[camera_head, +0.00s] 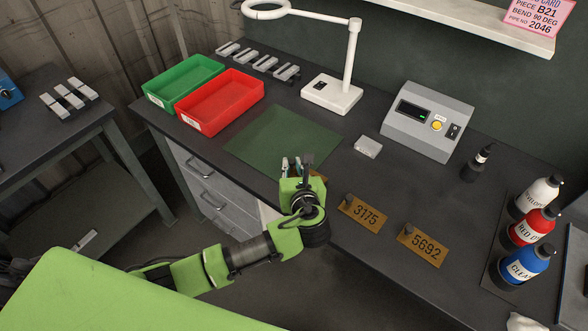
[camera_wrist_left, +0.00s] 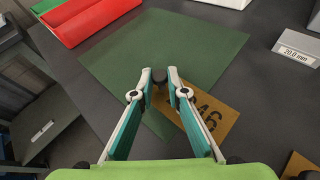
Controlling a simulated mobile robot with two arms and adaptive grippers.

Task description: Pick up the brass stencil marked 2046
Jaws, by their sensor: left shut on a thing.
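The brass stencil (camera_wrist_left: 224,113) lies at the near right corner of the green mat in the left wrist view. Its digits end in 46; the rest are covered by my finger. A dark knob (camera_wrist_left: 159,76) stands up from it. My left gripper (camera_wrist_left: 160,82) is shut on this knob, one fingertip on each side. In the head view my left gripper (camera_head: 291,163) hides most of this stencil. I cannot tell whether the stencil is clear of the table. Two other brass stencils, 3175 (camera_head: 363,214) and 5692 (camera_head: 422,244), lie to its right. My right gripper is out of view.
The green mat (camera_head: 270,138) has red (camera_head: 222,101) and green (camera_head: 184,82) bins behind it. A lamp base (camera_head: 332,95), a grey control box (camera_head: 428,122) and a small metal block (camera_head: 368,147) stand further back. Several bottles (camera_head: 527,263) stand at the right.

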